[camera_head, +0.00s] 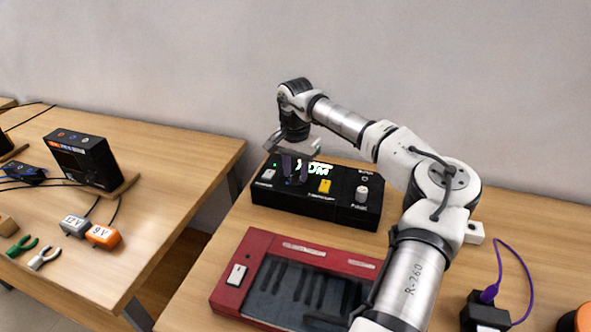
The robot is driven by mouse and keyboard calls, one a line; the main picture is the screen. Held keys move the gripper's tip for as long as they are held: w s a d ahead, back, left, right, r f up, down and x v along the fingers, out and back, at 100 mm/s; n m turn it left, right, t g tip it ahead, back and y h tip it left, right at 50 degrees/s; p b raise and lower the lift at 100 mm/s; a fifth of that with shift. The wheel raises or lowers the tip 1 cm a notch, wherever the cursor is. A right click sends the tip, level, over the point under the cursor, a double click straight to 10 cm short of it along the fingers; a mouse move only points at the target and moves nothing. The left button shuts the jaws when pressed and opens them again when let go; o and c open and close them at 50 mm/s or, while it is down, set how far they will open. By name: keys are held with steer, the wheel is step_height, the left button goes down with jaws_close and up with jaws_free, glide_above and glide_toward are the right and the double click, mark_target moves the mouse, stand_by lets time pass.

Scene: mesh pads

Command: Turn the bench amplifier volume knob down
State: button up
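A black box with controls on its sloped top (340,212), which looks like the bench amplifier, sits on the right table near the wall. Small print on the panel is unreadable.
A red keyboard-like unit (262,240) lies in front of the box. A black block with a purple cable (485,314) and a white block (474,233) are to the right. The left table (165,195) holds a black device (84,160) and pliers; a gap separates the tables.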

mark_target(296, 174)
steer(key=shift+o, duration=1.1)
steer(key=shift+r, duration=0.1)
step_height(296, 174, up, 14)
steer(key=b, duration=0.2)
steer(key=shift+f, duration=0.2)
